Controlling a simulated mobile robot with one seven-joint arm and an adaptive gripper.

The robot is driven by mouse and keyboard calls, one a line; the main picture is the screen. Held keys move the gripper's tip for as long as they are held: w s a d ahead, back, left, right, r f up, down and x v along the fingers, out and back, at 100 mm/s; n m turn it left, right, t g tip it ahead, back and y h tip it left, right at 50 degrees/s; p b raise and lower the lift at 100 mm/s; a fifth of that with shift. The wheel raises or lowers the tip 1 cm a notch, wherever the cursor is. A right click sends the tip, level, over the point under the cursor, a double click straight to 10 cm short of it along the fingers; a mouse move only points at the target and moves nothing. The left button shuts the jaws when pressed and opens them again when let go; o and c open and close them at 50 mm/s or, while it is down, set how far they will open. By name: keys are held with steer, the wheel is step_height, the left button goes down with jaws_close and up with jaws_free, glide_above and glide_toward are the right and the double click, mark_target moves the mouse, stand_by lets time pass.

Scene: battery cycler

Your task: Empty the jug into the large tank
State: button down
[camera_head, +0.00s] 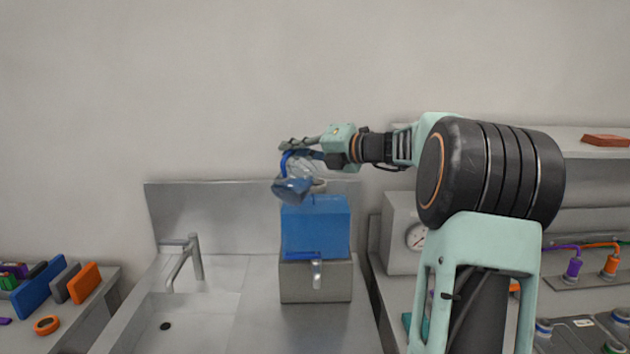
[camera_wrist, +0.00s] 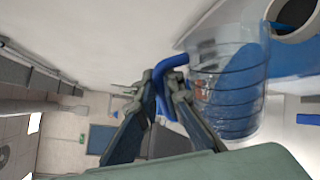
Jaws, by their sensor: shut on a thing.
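My gripper (camera_head: 297,146) is shut on the blue handle of a clear jug (camera_head: 292,188). The jug is held in the air above the large blue tank (camera_head: 315,228), over its left part, and is tilted. Its lower part looks blue in the head view. The wrist view shows the gripper fingers (camera_wrist: 168,88) closed around the handle and the ribbed clear jug body (camera_wrist: 228,95), with blue showing in or through it. I cannot tell whether liquid is flowing.
The tank stands on a grey block (camera_head: 305,282) with a small tap in front. A sink with a faucet (camera_head: 195,258) lies to the left. A cabinet with a gauge (camera_head: 404,235) stands to the right. The wall (camera_head: 200,90) is behind.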

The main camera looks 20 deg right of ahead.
steer(key=shift+w+d+r+m+p, duration=0.1)
steer(key=shift+w+d+m+p, duration=0.15)
steer(key=shift+p, duration=0.95)
steer(key=shift+w+d+r+m+p, duration=0.15)
steer(key=shift+d+r+m+p, duration=0.15)
steer(key=shift+p, duration=1.65)
steer(key=shift+w+d+r+m+g+y, duration=0.15)
steer(key=shift+w+d+r+m, duration=0.15)
steer(key=shift+w+d+m, duration=0.2)
steer(key=shift+w+d+r+m+g+y, duration=0.15)
steer(key=shift+w+d+r+m, duration=0.1)
steer(key=shift+w+d+m, duration=0.25)
steer(key=shift+w+d+r+m, duration=0.15)
steer(key=shift+w+d+m, duration=0.1)
steer(key=shift+d, duration=0.3)
steer(key=shift+w+d+r+m, duration=0.25)
steer(key=shift+w+d+m, duration=0.15)
steer(key=shift+d+m, duration=0.15)
